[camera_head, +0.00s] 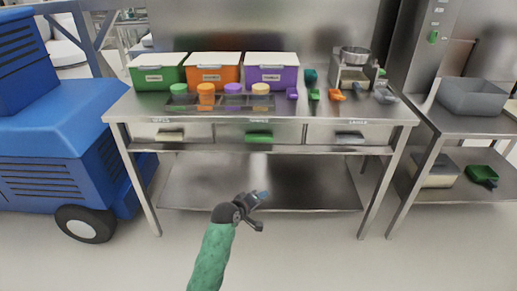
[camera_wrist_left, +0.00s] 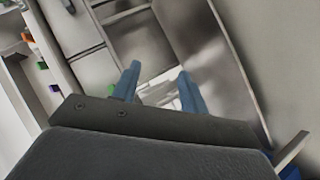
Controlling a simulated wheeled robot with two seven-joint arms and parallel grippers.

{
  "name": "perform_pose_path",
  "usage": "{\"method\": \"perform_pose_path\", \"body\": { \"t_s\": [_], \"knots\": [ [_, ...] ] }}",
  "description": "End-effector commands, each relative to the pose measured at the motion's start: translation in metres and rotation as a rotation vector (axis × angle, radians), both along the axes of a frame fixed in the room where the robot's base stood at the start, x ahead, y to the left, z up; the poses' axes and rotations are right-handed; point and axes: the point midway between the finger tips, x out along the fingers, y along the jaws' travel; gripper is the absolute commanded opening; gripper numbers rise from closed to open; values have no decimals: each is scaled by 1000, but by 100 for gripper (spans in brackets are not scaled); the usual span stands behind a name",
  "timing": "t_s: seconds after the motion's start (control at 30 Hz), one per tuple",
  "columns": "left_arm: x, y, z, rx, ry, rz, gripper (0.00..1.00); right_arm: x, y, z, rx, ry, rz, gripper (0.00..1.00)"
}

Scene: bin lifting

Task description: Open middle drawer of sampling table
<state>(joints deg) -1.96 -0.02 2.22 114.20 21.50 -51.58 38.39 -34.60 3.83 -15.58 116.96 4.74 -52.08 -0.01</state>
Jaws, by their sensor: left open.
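The sampling table (camera_head: 392,117) is a steel table with three drawers in a row under its top. The middle drawer (camera_head: 286,133) has a green handle (camera_head: 258,137) and looks shut. The left drawer (camera_head: 143,131) has a pale handle and the right drawer (camera_head: 322,134) a grey one. My left gripper (camera_head: 262,209) is in front of the table, below the drawers and apart from them. Its two blue fingers (camera_wrist_left: 160,92) are spread with nothing between them in the left wrist view. My right gripper is not in view.
Green (camera_head: 157,75), orange (camera_head: 212,76) and purple (camera_head: 271,76) bins stand on the tabletop behind several lidded jars and small scoops. A blue vehicle (camera_head: 60,130) stands at the left. A side table (camera_head: 468,122) stands at the right. The floor in front is clear.

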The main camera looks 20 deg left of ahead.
Motion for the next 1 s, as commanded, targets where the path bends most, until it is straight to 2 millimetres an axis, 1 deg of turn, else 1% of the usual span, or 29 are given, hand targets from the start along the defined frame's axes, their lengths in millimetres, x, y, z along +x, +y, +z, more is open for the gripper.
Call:
{"method": "perform_pose_path", "body": {
  "t_s": [0.03, 0.1, 0.2, 0.3, 0.4, 0.5, 0.6, 0.77, 1.0],
  "knots": [
    [26, 9, 3, -64, -44, 41, 44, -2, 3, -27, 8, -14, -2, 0],
    [58, 22, 16, -160, -103, 96, 44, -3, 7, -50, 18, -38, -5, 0],
    [96, 41, 36, -294, -180, 164, 44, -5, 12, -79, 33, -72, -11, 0],
    [126, 58, 55, -410, -245, 217, 44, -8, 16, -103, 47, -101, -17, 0],
    [146, 71, 69, -500, -292, 253, 44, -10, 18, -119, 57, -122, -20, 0],
    [158, 79, 79, -555, -323, 274, 44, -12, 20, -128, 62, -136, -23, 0],
    [165, 83, 84, -583, -336, 284, 44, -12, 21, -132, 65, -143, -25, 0],
    [179, 82, 86, -589, -339, 285, 44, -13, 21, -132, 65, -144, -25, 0],
    [213, 78, 85, -587, -338, 284, 44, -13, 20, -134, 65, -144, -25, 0]
  ]
}}
